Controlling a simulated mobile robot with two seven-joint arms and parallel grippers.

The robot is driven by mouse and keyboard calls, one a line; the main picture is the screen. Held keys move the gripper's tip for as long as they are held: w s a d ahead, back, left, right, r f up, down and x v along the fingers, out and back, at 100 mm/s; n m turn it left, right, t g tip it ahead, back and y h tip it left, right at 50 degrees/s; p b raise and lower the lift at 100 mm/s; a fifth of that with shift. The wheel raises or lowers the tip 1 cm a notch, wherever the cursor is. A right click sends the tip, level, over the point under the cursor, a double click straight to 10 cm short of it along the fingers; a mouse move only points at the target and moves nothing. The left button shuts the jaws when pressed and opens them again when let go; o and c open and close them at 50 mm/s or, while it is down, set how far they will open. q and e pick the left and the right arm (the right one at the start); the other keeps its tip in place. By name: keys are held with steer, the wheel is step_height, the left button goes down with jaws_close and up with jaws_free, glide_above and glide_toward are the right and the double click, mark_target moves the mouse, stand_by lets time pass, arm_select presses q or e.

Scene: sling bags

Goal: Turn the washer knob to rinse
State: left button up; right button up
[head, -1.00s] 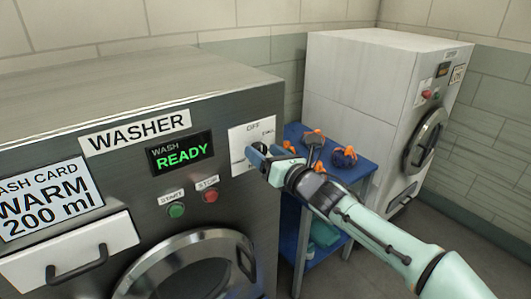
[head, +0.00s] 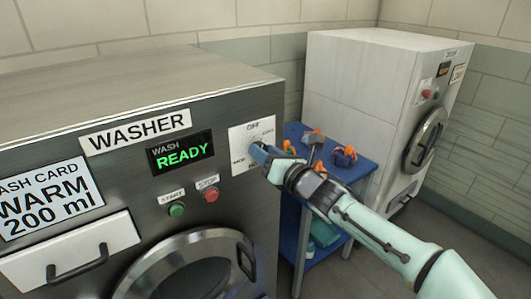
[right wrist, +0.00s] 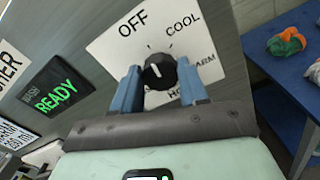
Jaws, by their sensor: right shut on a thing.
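The washer knob (right wrist: 160,72) is black and round, with a short white mark, on a white dial plate (right wrist: 112,48). The plate reads OFF at the top, COOL at the upper right and WARM at the right; the lower labels are partly hidden by my gripper. My right gripper (right wrist: 161,86) has its two blue fingers on either side of the knob, shut on it. In the head view the right gripper (head: 262,153) is at the dial plate (head: 243,136) and hides the knob. The washer display (head: 181,153) reads WASH READY. My left gripper is not in view.
Below the display are a green START button (head: 176,210) and a red STOP button (head: 211,194). A blue table (head: 357,167) with orange-and-dark bundles (head: 344,155) stands behind my right arm. A white machine (head: 345,85) stands at the back right.

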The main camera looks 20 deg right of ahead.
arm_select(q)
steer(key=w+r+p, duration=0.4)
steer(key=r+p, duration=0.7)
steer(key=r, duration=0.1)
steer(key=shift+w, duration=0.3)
arm_select(e)
steer(key=n, duration=2.5)
steer(key=shift+s+a+f, duration=0.1)
steer(key=shift+a+f, duration=0.1)
steer(key=shift+f, duration=0.05)
stand_by(0.8)
steer(key=o, duration=1.1)
steer(key=shift+c, duration=0.2)
